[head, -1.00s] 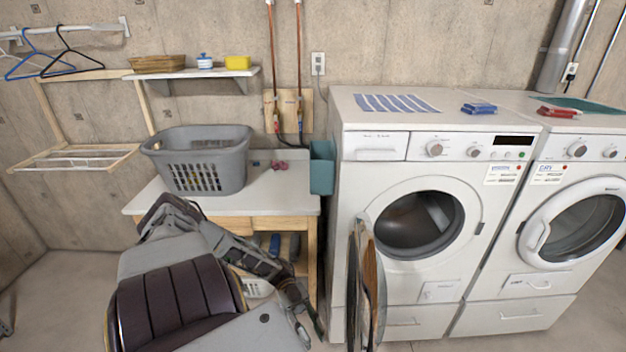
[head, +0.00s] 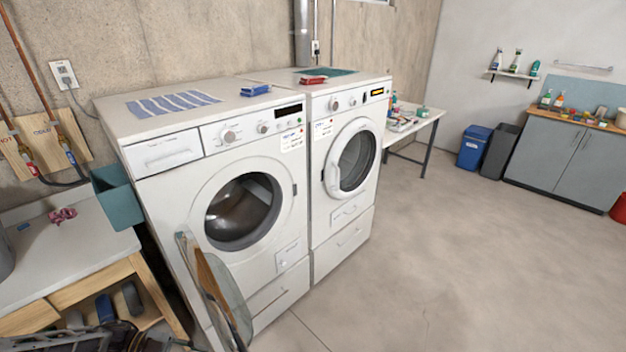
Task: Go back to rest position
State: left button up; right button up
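A dark part of my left arm shows at the bottom left edge, in front of the low table. The fingers of my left gripper cannot be made out there. My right gripper is not in view. The front-loading washer (head: 155,191) stands at the left centre with its round door (head: 213,290) swung open towards me. Its drum (head: 243,212) looks dark, and I see no clothes in it. The dryer (head: 340,215) to its right has its round door (head: 354,160) shut.
A striped cloth (head: 172,103), a blue folded cloth (head: 256,90) and a red one (head: 313,80) lie on the machines. A teal bin (head: 119,196) hangs beside the low table (head: 62,262). A grey cabinet (head: 560,155) stands at the far right. The right floor (head: 450,260) is clear.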

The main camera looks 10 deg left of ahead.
pick_arm(q)
jog(key=w+a+f+n+t+y, duration=0.15)
jog(key=w+a+f+y, duration=0.25)
jog(key=a, duration=0.5)
jog(key=w+a+f+n+t+y, duration=0.1)
jog(key=w+a+f+t+y, duration=0.2)
jog(key=a, duration=0.6)
jog(key=w+a+f+n+t+y, duration=0.1)
jog(key=w+a+f+y, duration=0.4)
jog(key=a, duration=0.4)
jog(key=s+a+f+n+g+y, duration=0.2)
jog(key=s+a+f+n+y, duration=0.4)
jog(key=s+a+f, duration=0.3)
jog(key=s+d+f+n+g, duration=0.4)
jog(key=s+d+f+n, duration=0.1)
jog(key=s+d+f, duration=1.2)
jog(key=s+d+f+h, duration=0.1)
jog(key=s+d+f, duration=0.1)
jog(key=d, duration=0.8)
jog(key=s+d+f+n+h, duration=0.1)
jog(key=s+d+f, duration=0.2)
jog(key=d, duration=0.7)
jog(key=s+d+f+n+g+h, duration=0.1)
jog(key=s+d, duration=0.4)
jog(key=d, duration=0.5)
jog(key=shift+s+d+f+h, duration=0.3)
jog(key=shift+s+f+h, duration=0.1)
jog(key=shift+f, duration=0.25)
